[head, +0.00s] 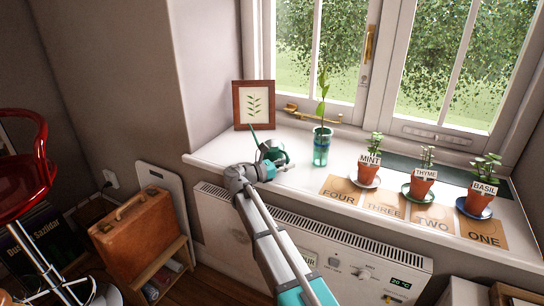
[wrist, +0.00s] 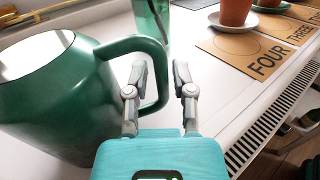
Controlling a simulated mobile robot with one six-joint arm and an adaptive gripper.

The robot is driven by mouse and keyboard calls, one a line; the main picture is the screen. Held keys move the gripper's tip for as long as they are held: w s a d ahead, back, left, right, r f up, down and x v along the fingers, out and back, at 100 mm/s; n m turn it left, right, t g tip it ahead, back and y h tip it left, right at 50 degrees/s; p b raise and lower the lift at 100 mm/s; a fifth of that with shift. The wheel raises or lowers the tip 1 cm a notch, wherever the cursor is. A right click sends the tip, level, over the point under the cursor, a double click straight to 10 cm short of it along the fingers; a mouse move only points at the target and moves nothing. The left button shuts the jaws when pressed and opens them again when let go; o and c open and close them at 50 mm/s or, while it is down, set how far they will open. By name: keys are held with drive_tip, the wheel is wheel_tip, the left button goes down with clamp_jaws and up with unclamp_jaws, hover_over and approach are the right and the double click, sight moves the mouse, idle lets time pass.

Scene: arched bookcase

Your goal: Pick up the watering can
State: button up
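The green watering can (head: 270,152) stands on the white windowsill, in front of the framed leaf picture. In the wrist view its body (wrist: 70,95) fills the left side, with its handle (wrist: 125,43) looping to the right. My gripper (wrist: 160,70) is open around the handle's outer part. The left finger shows within the handle loop and the right finger outside it, with a visible gap on the right. In the head view my gripper (head: 284,167) is beside the can and partly hides it.
A green glass (head: 321,147) with a cutting stands right of the can. Pots labelled MINT (head: 367,173), THYME (head: 422,183) and BASIL (head: 479,201) stand farther right by numbered cards. The framed picture (head: 254,105) is behind. A radiator (head: 225,215) is below the sill.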

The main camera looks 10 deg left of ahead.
drive_tip(key=shift+c, duration=0.3)
clamp_jaws()
idle(0.3)
